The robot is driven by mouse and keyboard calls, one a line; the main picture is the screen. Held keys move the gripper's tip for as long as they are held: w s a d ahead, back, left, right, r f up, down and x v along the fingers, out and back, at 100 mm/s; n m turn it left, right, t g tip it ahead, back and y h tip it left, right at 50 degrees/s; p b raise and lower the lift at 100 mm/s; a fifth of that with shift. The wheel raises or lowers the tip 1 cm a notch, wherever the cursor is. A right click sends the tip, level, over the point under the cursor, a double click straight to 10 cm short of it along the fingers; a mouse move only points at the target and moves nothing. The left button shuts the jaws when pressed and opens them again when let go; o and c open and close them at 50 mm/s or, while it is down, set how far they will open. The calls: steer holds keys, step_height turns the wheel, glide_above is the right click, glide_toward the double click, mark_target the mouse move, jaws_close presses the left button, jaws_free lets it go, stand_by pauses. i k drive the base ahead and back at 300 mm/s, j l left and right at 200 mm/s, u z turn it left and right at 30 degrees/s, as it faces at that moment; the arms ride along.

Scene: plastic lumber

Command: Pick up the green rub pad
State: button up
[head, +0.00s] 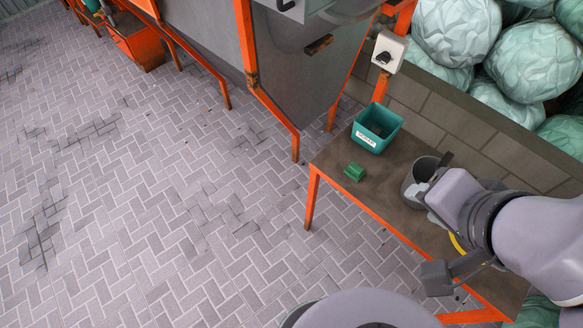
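The green rub pad (354,172) is a small green block lying on the brown tabletop (335,155) near its left front edge. My arm reaches in from the right over the table. My gripper (425,185) is at the arm's end, to the right of the pad and apart from it. Its fingers are not clearly visible, so I cannot tell whether they are open or shut.
A teal bin (366,140) with a white label stands on the table just behind the pad. Orange posts (245,45) and grey panels rise behind. Large pale-green wrapped bales (455,35) lie beyond the low wall. The paved floor at left is clear.

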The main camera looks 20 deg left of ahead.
mark_target(353, 170)
steer(key=u, duration=0.5)
steer(key=z, duration=1.65)
steer(key=u, duration=1.65)
steer(key=i+j+z, duration=0.6)
steer(key=j, duration=0.15)
